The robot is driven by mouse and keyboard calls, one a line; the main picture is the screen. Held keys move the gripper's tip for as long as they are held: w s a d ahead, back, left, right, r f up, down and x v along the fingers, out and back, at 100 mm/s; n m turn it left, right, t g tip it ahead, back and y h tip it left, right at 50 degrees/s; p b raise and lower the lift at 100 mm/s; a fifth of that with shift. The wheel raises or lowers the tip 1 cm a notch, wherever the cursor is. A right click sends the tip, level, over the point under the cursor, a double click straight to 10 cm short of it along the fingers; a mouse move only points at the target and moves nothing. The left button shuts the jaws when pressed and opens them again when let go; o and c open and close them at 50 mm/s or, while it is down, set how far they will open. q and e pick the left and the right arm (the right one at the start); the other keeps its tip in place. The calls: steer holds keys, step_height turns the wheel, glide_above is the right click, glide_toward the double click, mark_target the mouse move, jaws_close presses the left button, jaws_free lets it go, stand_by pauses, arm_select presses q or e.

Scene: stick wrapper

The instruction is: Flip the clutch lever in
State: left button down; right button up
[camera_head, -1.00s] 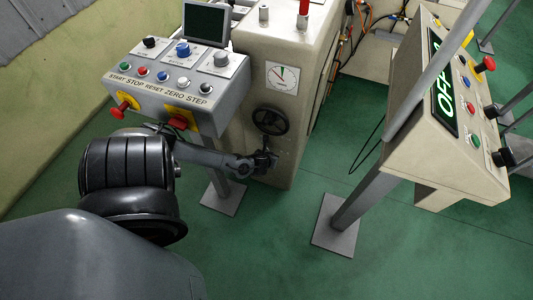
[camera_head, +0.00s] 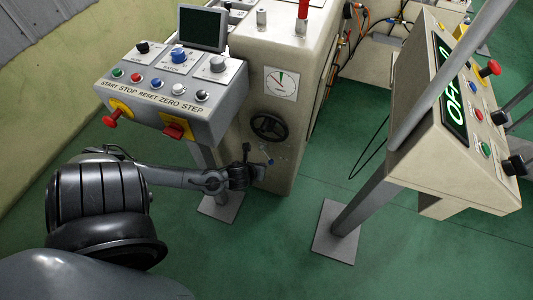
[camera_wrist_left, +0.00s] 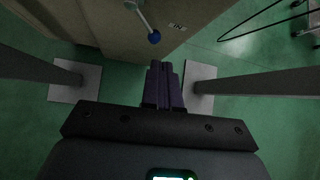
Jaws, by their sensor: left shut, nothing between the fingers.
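The clutch lever is a thin light rod with a blue knob (camera_wrist_left: 153,37) at its end. It sits low on the front of the beige cabinet and points toward the lower right in the left wrist view. In the head view its small blue end (camera_head: 269,161) shows just right of my left gripper (camera_head: 248,170). In the left wrist view my left gripper (camera_wrist_left: 161,66) is shut and empty, its tips just below the knob in the picture with a visible gap. My right gripper is in neither view.
A black handwheel (camera_head: 269,127) and a gauge (camera_head: 281,83) are on the cabinet (camera_head: 322,45) above the lever. A button console (camera_head: 195,110) stands at left, above my forearm. Another console (camera_head: 460,150) reads "OFF" at right. Green floor between the posts is clear.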

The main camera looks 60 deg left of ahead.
arm_select(q)
steer(key=s+d+r+n+h+p, duration=0.1)
steer(key=d+r+p, duration=0.4)
steer(key=r+p, duration=0.55)
steer(key=s+d+r+n+p, duration=0.1)
steer(key=d+r+p, duration=0.4)
steer(key=r+p, duration=0.5)
steer(key=d+r+n+h+b, duration=0.1)
steer(key=d+r+n+h, duration=0.15)
steer(key=d, duration=0.35)
steer(key=d+r+n+h, duration=0.1)
steer(key=d+r+n, duration=0.2)
steer(key=d+n, duration=0.15)
steer(key=s+d+r+n+g, duration=0.4)
steer(key=s+d+r+n, duration=0.1)
steer(key=n, duration=1)
step_height(320, 180, up, 26)
steer(key=p, duration=2.6)
step_height(320, 180, down, 57)
steer(key=b, duration=5.6)
steer(key=shift+r+b, duration=0.2)
steer(key=shift+b, duration=0.15)
